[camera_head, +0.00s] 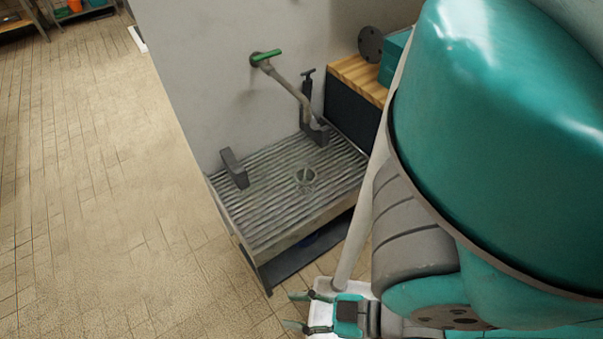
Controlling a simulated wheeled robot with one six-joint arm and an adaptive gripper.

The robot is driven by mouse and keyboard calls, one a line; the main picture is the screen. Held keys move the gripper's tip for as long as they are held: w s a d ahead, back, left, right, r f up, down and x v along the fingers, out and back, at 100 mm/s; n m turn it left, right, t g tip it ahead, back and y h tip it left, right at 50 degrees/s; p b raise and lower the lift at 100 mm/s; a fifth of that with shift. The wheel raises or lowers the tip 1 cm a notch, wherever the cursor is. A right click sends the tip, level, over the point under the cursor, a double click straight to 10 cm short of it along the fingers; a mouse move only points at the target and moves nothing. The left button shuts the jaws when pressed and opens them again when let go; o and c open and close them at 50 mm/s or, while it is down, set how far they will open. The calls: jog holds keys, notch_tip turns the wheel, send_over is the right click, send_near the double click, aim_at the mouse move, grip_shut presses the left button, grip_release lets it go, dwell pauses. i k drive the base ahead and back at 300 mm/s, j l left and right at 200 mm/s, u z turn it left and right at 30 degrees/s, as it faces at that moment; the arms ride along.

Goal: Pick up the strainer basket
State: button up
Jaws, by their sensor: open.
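A small round, greyish, cup-like thing, which looks like the strainer basket (305,176), sits on the ribbed metal grate (262,216), right of its middle. Its rim faces up, and its fine detail is too small to tell. My gripper (297,311) is at the bottom of the picture, below and in front of the grate. Its two teal-tipped fingers are spread apart and point left, with nothing between them. The gripper is well apart from the basket.
A grey block (234,168) stands on the grate's left part. A wooden-topped bench (357,76) stands behind right. Tiled floor (100,190) at left is clear.

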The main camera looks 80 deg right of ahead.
aim_at(306, 178)
jog(key=j+z, duration=0.1)
jog(key=z, duration=0.3)
jog(key=k+z, duration=0.15)
jog(key=z, duration=0.2)
jog(key=j+z, duration=0.1)
jog(key=z, duration=0.3)
jog(key=k+z, duration=0.15)
jog(key=z, duration=0.2)
